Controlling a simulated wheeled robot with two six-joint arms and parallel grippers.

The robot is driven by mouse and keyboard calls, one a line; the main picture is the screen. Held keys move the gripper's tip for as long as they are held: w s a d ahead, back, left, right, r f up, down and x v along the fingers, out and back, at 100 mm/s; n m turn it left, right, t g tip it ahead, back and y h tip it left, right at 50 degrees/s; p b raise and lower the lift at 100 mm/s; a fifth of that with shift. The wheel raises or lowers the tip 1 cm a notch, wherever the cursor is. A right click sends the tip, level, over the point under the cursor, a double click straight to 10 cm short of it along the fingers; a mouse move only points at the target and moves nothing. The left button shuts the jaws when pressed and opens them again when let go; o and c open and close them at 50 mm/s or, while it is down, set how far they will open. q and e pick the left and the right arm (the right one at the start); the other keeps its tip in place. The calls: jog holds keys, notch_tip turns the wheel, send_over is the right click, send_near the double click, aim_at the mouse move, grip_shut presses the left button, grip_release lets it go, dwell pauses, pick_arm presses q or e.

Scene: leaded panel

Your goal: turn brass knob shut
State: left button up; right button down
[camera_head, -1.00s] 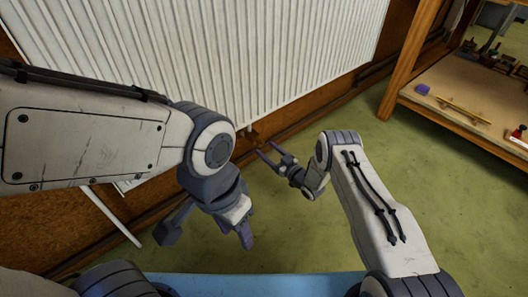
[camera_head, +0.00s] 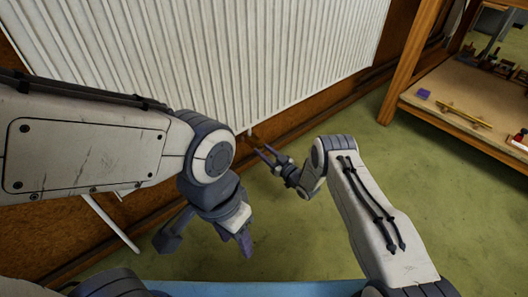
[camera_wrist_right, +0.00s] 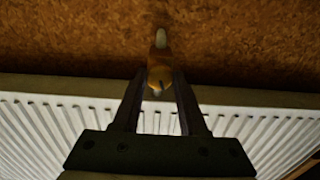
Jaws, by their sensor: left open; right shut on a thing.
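The brass knob (camera_wrist_right: 158,74) sits at the end of a pale pipe stub in front of a brown cork-like surface, in the right wrist view. My right gripper (camera_wrist_right: 159,82) has its two fingers on either side of the knob and is shut on it. In the head view my right gripper (camera_head: 263,152) is just below the radiator's lower edge; the knob is too small to make out clearly there. My left gripper (camera_head: 244,241) hangs empty at the lower middle, well apart from the knob, and is open.
A white ribbed radiator (camera_head: 210,60) fills the upper wall. A wooden workbench (camera_head: 445,110) with small items stands at the right. The green floor (camera_head: 340,115) is clear between. My left forearm covers much of the left side.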

jog(key=shift+s, duration=0.1)
jog(key=m, duration=0.5)
jog(key=shift+a+m, duration=0.1)
jog(key=shift+m, duration=0.2)
jog(key=m, duration=0.5)
jog(key=shift+m, duration=0.3)
jog(key=m, duration=0.5)
jog(key=shift+s, duration=0.1)
jog(key=m, duration=0.6)
jog(key=shift+a+b, duration=0.1)
jog(key=shift+b, duration=0.25)
jog(key=shift+m, duration=0.3)
jog(key=shift+c, duration=2.2)
grip_release()
jog(key=shift+r, duration=0.1)
